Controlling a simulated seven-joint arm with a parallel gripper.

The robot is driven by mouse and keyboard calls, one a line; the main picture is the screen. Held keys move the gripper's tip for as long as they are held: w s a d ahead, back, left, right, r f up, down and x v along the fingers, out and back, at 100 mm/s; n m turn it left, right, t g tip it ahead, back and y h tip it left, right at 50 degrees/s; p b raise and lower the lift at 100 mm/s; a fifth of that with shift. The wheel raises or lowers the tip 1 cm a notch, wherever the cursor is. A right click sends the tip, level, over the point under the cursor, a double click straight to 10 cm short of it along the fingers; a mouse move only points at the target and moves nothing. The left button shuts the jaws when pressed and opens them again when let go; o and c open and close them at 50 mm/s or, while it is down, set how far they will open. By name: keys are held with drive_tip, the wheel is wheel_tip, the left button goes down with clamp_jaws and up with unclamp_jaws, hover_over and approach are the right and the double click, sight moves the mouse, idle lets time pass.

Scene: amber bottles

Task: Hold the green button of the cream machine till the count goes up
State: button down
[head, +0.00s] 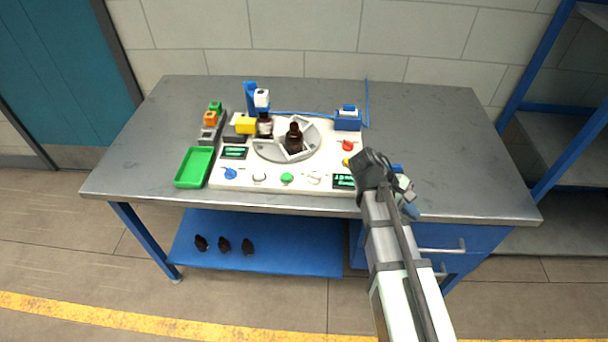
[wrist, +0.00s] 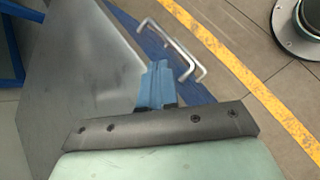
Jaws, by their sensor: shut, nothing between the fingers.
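The cream machine (head: 330,160) stands on the grey bench. Its green button (head: 287,178) is on the front edge, between a white knob and a round white part. A small display with green characters (head: 343,182) is at the front right; another display (head: 233,153) is at the left. The digits are too small to read. My gripper (head: 411,211) is to the right of the machine, near the bench's front edge, well apart from the green button. In the wrist view its blue fingers (wrist: 157,68) are shut and empty. The machine does not show in the wrist view.
Amber bottles stand on the turntable (head: 294,138) and under the blue-and-white station (head: 264,126). A red button (head: 347,145) is at the right. A green tray (head: 194,167) is at the left. The bench's right side is clear.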

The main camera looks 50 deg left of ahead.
sight(284, 178)
drive_tip(key=s+a+r+n+t+y, duration=0.1)
drive_tip(key=s+a+r, duration=0.1)
drive_tip(key=a, duration=0.3)
drive_tip(key=s+a+r+n, duration=0.1)
drive_tip(key=s+a+r, duration=0.1)
drive_tip(key=a, duration=0.4)
drive_tip(key=s+a+r+n+t+y, duration=0.1)
drive_tip(key=s+a+r, duration=0.1)
drive_tip(key=a, duration=0.3)
drive_tip(key=shift+s+a+r+t+y, duration=0.15)
drive_tip(key=shift+s+a+r, duration=0.05)
drive_tip(key=shift+r, duration=0.15)
drive_tip(key=shift+s+a+r+t+y, duration=0.15)
drive_tip(key=shift+r, duration=0.2)
drive_tip(key=s+a+r+n+y, duration=0.1)
drive_tip(key=s+a+r, duration=0.2)
drive_tip(key=s+a, duration=0.2)
drive_tip(key=s+a+r+n+t+y, duration=0.1)
drive_tip(key=s+a+r+n+y, duration=0.1)
drive_tip(key=s+a, duration=0.4)
drive_tip(key=a+r, duration=0.1)
drive_tip(key=a, duration=0.2)
drive_tip(key=shift+s+r, duration=0.3)
drive_tip(key=shift+f, duration=4.4)
drive_tip(key=shift+f, duration=0.25)
drive_tip(key=shift+f, duration=0.2)
drive_tip(key=shift+f, duration=0.45)
